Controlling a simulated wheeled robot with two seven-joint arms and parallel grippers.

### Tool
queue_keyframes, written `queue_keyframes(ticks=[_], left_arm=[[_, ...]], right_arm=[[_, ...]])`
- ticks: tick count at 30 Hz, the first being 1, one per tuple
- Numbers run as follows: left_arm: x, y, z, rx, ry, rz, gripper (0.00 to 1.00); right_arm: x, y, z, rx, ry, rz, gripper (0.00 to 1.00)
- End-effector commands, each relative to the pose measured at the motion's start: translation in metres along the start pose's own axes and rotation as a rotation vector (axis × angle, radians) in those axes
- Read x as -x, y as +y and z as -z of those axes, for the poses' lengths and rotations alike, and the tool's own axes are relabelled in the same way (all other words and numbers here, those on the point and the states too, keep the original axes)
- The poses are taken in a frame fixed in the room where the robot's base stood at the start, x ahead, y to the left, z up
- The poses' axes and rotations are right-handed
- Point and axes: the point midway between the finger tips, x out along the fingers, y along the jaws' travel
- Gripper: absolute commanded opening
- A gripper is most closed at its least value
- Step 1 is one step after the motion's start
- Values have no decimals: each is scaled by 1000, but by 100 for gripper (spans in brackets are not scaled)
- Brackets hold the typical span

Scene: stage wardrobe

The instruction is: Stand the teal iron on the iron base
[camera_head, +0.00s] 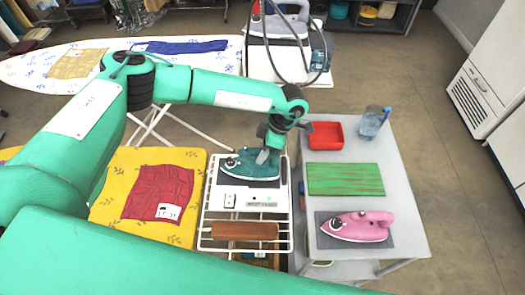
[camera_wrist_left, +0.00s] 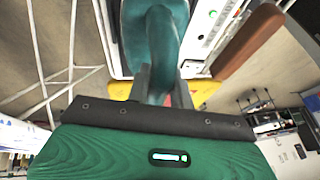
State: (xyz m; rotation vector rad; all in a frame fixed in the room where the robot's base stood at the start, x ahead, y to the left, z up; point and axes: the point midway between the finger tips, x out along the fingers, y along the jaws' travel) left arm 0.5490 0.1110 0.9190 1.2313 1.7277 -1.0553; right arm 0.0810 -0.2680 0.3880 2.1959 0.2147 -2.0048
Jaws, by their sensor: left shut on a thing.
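The teal iron (camera_head: 240,166) is at the far end of the white wire rack (camera_head: 204,222), soleplate down, nose to the left. A dark pad shows around it. I take this rack stand with its switch panel (camera_head: 245,199) as the iron base. I cannot tell whether the iron touches it. My left gripper (camera_head: 266,156) reaches down from above and is shut on the iron's handle. In the left wrist view the teal handle (camera_wrist_left: 160,45) runs between the fingers (camera_wrist_left: 160,92). My right gripper is out of view.
A brown-handled bar (camera_head: 245,231) lies on the rack's near part. The grey side table (camera_head: 395,190) holds a pink iron (camera_head: 358,226), a green board (camera_head: 345,179), a red tray (camera_head: 326,135) and a glass jug (camera_head: 371,122). A yellow ironing board (camera_head: 110,185) with red cloth (camera_head: 158,191) is left.

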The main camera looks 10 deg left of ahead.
Motion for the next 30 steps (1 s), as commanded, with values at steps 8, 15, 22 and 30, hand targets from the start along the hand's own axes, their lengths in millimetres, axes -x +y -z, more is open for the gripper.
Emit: queue_keyframes(ticks=[8, 15, 22, 30], left_arm=[[-6, 2, -3, 0, 0, -2, 0], [-9, 2, -4, 0, 0, -1, 38], [-8, 2, -4, 0, 0, -1, 44], [4, 3, -4, 0, -2, -3, 44]], right_arm=[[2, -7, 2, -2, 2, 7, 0], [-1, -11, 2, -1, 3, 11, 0], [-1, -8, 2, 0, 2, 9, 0], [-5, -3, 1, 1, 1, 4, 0]])
